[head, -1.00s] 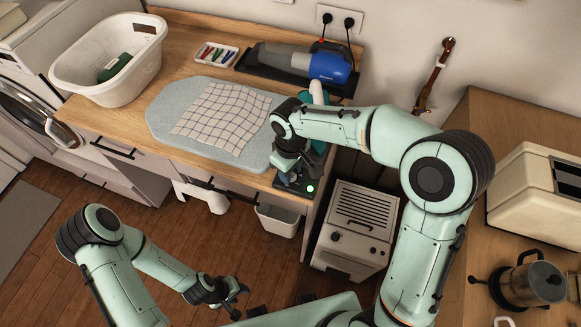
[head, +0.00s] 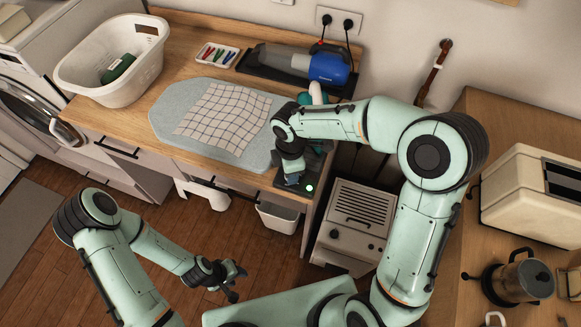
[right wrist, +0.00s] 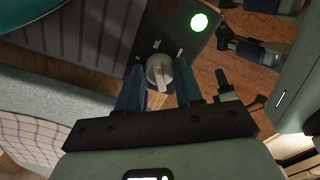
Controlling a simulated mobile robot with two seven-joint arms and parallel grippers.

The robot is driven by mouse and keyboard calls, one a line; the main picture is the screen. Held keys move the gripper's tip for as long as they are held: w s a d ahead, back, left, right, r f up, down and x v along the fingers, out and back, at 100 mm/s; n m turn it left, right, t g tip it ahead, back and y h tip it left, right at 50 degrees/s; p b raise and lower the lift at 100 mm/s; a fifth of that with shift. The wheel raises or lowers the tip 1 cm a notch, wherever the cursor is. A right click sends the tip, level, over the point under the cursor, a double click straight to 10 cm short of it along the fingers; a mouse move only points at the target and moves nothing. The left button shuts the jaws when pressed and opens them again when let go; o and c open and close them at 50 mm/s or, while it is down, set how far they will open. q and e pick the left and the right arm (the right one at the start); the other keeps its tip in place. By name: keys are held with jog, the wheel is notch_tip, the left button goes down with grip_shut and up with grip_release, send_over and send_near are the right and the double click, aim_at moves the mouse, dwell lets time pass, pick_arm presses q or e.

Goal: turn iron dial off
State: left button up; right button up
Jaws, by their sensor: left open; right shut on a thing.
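The iron dial (right wrist: 158,72) is a grey-white knob on a dark panel (right wrist: 178,28), with small white marks around it. A green lamp (right wrist: 199,22) is lit on the panel and also shows in the head view (head: 309,188). My right gripper (right wrist: 160,86) is shut on the dial, with one blue finger on each side. In the head view my right gripper (head: 291,178) is at the panel and hides the dial. The teal iron (head: 316,95) is partly hidden behind my right arm. My left gripper (head: 237,283) is open and empty above the floor.
The pale ironing pad (head: 170,108) with a checked cloth (head: 226,115) lies beside the panel. A white basket (head: 85,72), a pen tray (head: 216,55) and a blue handheld vacuum (head: 325,67) stand further back. A grey bin (head: 278,218) is below the counter.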

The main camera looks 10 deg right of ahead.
jog(key=n, duration=0.5)
jog(key=shift+n, duration=0.3)
jog(key=n, duration=0.5)
jog(key=shift+n, duration=0.4)
jog(key=o, duration=1)
jog(key=shift+o, duration=0.2)
notch_tip(320, 180, up, 13)
jog(key=shift+r, duration=0.2)
